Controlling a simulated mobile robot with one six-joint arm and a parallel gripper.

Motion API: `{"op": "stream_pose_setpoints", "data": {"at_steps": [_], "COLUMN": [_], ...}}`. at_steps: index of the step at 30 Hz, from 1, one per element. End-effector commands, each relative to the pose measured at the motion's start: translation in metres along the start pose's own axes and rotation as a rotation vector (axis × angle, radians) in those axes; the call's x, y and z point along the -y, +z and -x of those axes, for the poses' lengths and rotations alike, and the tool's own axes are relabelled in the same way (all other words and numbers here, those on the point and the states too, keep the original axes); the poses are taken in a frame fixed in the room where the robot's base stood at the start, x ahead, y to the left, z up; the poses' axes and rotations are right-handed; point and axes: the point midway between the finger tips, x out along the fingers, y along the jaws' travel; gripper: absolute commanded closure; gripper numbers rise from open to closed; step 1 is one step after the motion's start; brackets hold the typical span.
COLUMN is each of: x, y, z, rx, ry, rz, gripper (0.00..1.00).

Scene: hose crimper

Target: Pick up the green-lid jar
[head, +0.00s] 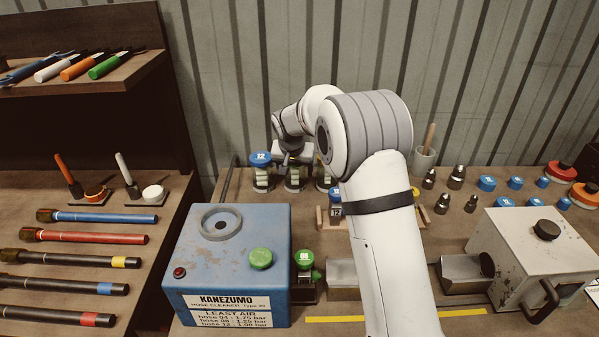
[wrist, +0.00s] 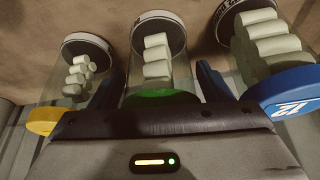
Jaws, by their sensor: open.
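Three clear jars of pale cylindrical pieces stand in a row at the back of the bench. In the wrist view the green-lid jar (wrist: 158,58) is in the middle, its green lid (wrist: 160,97) partly hidden by my gripper body. My gripper (wrist: 160,82) is open, with one dark blue finger on each side of this jar. I cannot tell whether the fingers touch it. In the head view my gripper (head: 293,162) is over the middle jar (head: 293,180) and hides its lid.
A yellow-lid jar (wrist: 78,75) and a blue-lid jar (wrist: 265,50) stand close on either side; they also show in the head view as yellow-lid (head: 323,178) and blue-lid (head: 261,173). The blue hose cleaner (head: 235,255) stands in front. A corrugated wall (head: 260,60) is behind.

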Motion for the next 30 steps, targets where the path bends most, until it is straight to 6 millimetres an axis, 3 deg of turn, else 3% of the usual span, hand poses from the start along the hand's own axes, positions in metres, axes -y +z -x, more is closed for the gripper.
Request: {"op": "stream_pose_setpoints", "data": {"at_steps": [15,23,30], "x": [0.001,0.001,0.002], "y": [0.000,-0.001,-0.016], "z": [0.001,0.003,0.037], "rx": [0.000,-0.002,-0.006], "ry": [-0.001,-0.002,-0.004], "rz": [0.001,0.001,0.000], "gripper": [0.67,0.68,0.68]}}
